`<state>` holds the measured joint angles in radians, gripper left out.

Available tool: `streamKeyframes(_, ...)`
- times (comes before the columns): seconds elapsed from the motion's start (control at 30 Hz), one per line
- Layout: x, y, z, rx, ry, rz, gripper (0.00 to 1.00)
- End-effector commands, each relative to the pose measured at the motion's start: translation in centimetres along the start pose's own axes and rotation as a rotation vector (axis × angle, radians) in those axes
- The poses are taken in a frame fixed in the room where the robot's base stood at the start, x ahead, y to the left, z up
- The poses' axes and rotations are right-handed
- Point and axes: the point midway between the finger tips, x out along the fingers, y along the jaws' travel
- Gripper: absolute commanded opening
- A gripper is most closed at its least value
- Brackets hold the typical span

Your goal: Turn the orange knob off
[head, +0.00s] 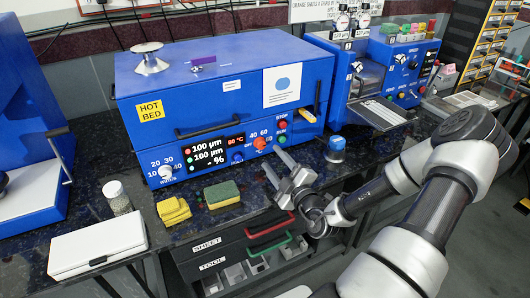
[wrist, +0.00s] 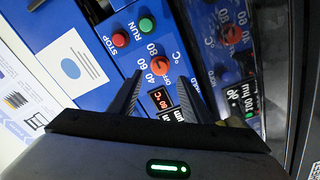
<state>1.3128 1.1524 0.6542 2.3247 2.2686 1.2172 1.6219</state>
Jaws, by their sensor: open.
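The orange knob (head: 260,143) sits on the lower front panel of the blue hot bed machine (head: 150,95), beside 40, 60, 80 °C and OFF markings. In the wrist view the orange knob (wrist: 160,66) lies just beyond and between my fingertips. My gripper (head: 272,158) is in front of the panel, a little below and right of the knob in the head view. My gripper (wrist: 160,82) is open and empty, with its fingers apart from the knob as far as I can see. The knob's exact pointer direction is too small to tell. A red display (head: 235,141) reads 80 °C.
A red STOP button (head: 283,125) and a green RUN button (head: 282,138) are above and right of the knob. A blue knob (head: 237,158) and white knob (head: 166,172) are to the left. Sponges (head: 222,194) and a blue-capped jar (head: 336,146) stand on the counter.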

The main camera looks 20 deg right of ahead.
Motion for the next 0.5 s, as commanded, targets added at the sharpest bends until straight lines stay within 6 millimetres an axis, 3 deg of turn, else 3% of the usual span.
streamKeyframes(0.2,4.2,-0.1,0.0,-0.001,0.002,0.001,0.44)
streamKeyframes(0.5,6.3,0.0,-0.1,-0.001,0.002,-0.001,0.44)
